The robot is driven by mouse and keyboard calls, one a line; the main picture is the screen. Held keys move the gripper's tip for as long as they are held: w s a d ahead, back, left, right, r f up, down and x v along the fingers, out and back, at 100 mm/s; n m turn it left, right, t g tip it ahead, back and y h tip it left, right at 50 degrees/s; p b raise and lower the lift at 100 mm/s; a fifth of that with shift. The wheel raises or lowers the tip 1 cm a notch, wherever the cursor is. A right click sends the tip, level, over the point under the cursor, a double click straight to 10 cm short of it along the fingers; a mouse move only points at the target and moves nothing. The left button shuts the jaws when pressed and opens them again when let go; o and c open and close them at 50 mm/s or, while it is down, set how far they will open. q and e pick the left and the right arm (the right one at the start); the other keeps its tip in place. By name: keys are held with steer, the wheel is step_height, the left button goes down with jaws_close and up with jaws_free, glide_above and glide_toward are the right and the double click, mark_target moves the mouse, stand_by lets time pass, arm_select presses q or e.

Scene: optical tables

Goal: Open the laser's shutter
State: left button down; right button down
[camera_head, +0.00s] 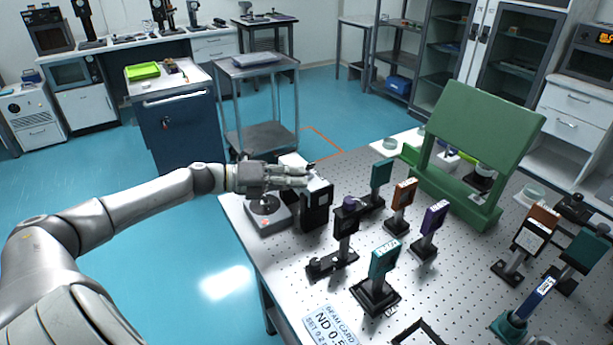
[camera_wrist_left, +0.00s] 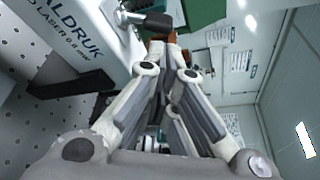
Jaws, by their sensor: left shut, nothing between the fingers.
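The laser (camera_head: 316,203) is a white and black box near the left edge of the perforated table, beside a grey unit with a round knob (camera_head: 265,205). Its white side with dark lettering fills the upper left of the left wrist view (camera_wrist_left: 75,45). A small dark lever (camera_wrist_left: 150,20) sticks out from the laser near my fingertips; I cannot tell whether it is the shutter or which position it is in. My left gripper (camera_head: 305,175) is shut and empty, over the laser's top; its fingers also show in the left wrist view (camera_wrist_left: 172,42). Whether the fingertips touch the lever is unclear.
Several coloured optic plates on black mounts, such as a teal one (camera_head: 384,258), stand close to the right of the laser. A green panel (camera_head: 482,135) rises behind them. A white card (camera_head: 330,325) lies at the table's front edge. Blue floor is open to the left.

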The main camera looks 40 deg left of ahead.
mark_target(310, 166)
arm_select(q)
steer(key=shift+p+x, duration=0.4)
steer(key=shift+x, duration=1)
steer(key=shift+a+r+n, duration=0.1)
steer(key=shift+r+n, duration=0.1)
steer(key=shift+n, duration=0.3)
steer(key=shift+w+a+r+n+h+b, duration=0.15)
steer(key=shift+r+n+h+b, duration=0.1)
steer(key=shift+n+b, duration=0.25)
steer(key=shift+w+a+r+n+h+b, duration=0.15)
steer(key=shift+n+h+b, duration=0.1)
steer(key=shift+n, duration=0.35)
steer(key=n, duration=0.2)
steer(key=a+r+n+t+h+b, duration=0.1)
steer(key=n, duration=0.1)
steer(key=shift+w+a+t, duration=0.15)
steer(key=shift+t, duration=0.15)
